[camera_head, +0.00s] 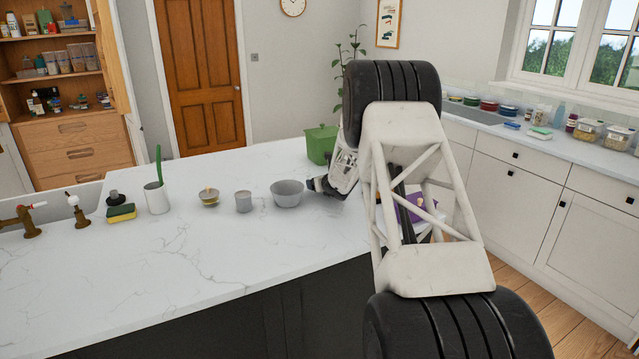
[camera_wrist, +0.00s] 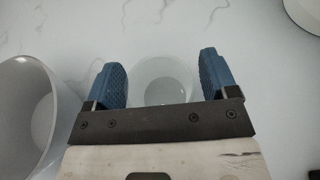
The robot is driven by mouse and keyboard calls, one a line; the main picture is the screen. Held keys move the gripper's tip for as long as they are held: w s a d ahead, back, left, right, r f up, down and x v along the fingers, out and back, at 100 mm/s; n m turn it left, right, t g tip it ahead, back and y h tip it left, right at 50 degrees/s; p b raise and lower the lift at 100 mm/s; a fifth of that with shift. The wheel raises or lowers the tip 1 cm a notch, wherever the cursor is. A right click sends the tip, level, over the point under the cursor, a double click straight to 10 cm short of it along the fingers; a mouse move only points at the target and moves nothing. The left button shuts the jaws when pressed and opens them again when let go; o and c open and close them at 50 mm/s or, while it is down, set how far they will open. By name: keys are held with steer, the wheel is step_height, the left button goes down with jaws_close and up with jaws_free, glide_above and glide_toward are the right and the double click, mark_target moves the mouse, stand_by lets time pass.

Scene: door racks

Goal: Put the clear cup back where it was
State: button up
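In the wrist view, the clear cup (camera_wrist: 163,78) is a round translucent vessel seen from above against the white marble top. It lies between the two blue finger pads of my gripper (camera_wrist: 163,80). The pads are spread wide on either side of its rim; whether they touch it is hard to tell. The gripper's dark crossbar hides the cup's near side. In the head view, my gripper (camera_head: 322,187) is low over the island counter, just right of a grey bowl (camera_head: 287,194). I cannot make out the clear cup there.
The grey bowl also stands close left in the wrist view (camera_wrist: 27,115). A green pot (camera_head: 320,144) stands behind. The counter's front is clear.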

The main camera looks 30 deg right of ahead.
steer(key=shift+r, duration=0.2)
steer(key=shift+v, duration=6)
steer(key=shift+r, duration=0.1)
